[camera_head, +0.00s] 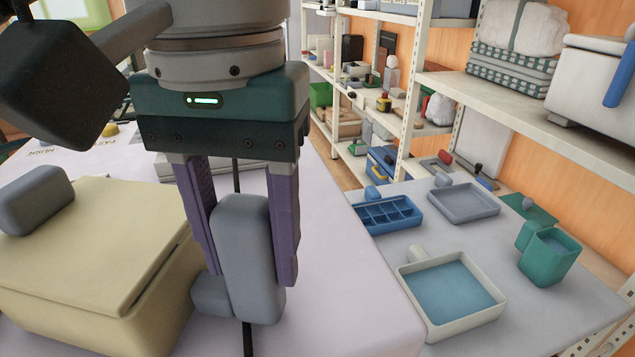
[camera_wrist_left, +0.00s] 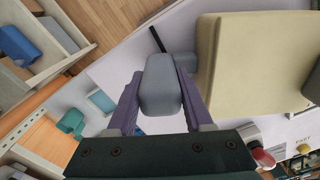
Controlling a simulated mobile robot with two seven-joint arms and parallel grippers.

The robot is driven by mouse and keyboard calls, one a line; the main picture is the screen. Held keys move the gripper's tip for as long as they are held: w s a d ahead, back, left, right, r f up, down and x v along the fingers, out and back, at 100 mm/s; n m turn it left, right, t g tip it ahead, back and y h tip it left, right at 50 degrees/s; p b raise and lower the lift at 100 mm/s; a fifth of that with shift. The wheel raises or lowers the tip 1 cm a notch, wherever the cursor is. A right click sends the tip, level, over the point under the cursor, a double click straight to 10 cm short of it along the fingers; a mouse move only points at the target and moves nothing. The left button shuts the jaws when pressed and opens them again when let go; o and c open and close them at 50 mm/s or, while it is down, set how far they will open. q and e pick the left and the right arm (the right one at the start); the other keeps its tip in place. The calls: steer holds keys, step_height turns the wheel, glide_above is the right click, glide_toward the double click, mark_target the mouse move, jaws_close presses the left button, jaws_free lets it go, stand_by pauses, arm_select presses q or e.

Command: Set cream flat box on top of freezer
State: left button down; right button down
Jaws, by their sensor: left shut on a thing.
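The cream flat box (camera_head: 92,262) is at the lower left, with a lid-like top and a grey block (camera_head: 36,199) at its left end. It also shows at the upper right of the left wrist view (camera_wrist_left: 262,62). My left gripper (camera_head: 242,278) is beside the box's right side, its purple fingers shut on an upright grey rounded block (camera_head: 247,240). A smaller grey piece links this block to the box's side in the left wrist view. I cannot tell whether the box is raised off the surface. No freezer can be made out. My right gripper is out of view.
A pale table (camera_head: 345,300) lies beneath. To the right, a grey surface carries a blue divided tray (camera_head: 388,214), a grey tray (camera_head: 463,203), a cream-rimmed tray (camera_head: 449,318) and a green cup (camera_head: 549,258). Loaded shelves (camera_head: 520,100) stand behind.

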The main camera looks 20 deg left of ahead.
arm_select(q)
steer(key=shift+f, duration=0.2)
steer(key=shift+c, duration=1.1)
jaws_free()
step_height(320, 180, up, 10)
steer(key=shift+f+b, duration=0.1)
steer(key=shift+b, duration=0.75)
